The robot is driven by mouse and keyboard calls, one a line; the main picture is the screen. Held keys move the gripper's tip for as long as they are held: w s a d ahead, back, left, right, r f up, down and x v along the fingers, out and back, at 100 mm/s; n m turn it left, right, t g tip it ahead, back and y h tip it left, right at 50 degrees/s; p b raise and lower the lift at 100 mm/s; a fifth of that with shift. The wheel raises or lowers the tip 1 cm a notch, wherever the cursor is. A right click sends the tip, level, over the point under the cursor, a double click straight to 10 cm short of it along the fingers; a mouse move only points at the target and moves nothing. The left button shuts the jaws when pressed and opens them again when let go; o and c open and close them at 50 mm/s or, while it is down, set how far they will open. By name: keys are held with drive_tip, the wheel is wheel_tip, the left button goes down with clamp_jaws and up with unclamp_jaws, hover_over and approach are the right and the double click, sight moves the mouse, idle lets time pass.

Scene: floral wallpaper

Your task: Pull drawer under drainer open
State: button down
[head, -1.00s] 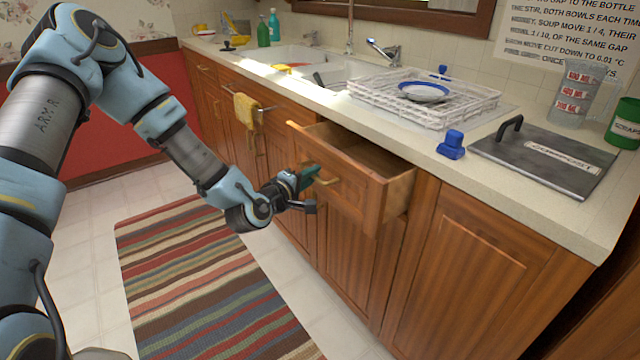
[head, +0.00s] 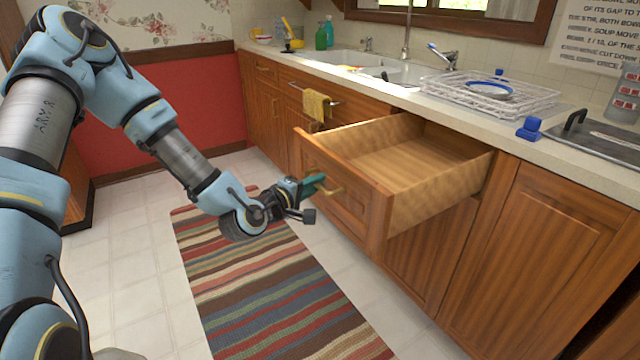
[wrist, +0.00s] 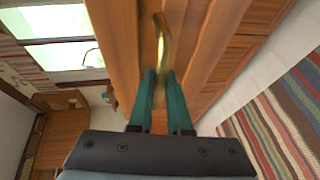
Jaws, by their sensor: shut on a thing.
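The wooden drawer (head: 345,200) under the drainer is pulled well out, and its bare inside (head: 410,158) shows empty. The white wire drainer (head: 490,92), with a blue-rimmed plate (head: 489,89) in it, stands on the counter above. My gripper (head: 318,186) is at the drawer front, shut on the brass handle (head: 333,191). In the wrist view the teal fingertips (wrist: 162,85) close around the lower part of the curved brass handle (wrist: 162,45). The exact contact is partly hidden by the fingers.
A striped rug (head: 275,275) lies on the tiled floor below my arm. A yellow towel (head: 317,105) hangs on a rail left of the drawer. A closed cabinet door (head: 545,230) is to the right.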

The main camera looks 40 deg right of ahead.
drive_tip(key=shift+a, duration=0.35)
drive_tip(key=c, duration=0.9)
unclamp_jaws()
drive_tip(key=shift+o, duration=0.2)
drive_tip(key=p+v, duration=0.2)
drive_tip(key=v, duration=0.8)
drive_tip(key=shift+a, duration=0.35)
drive_tip(key=shift+s, duration=0.1)
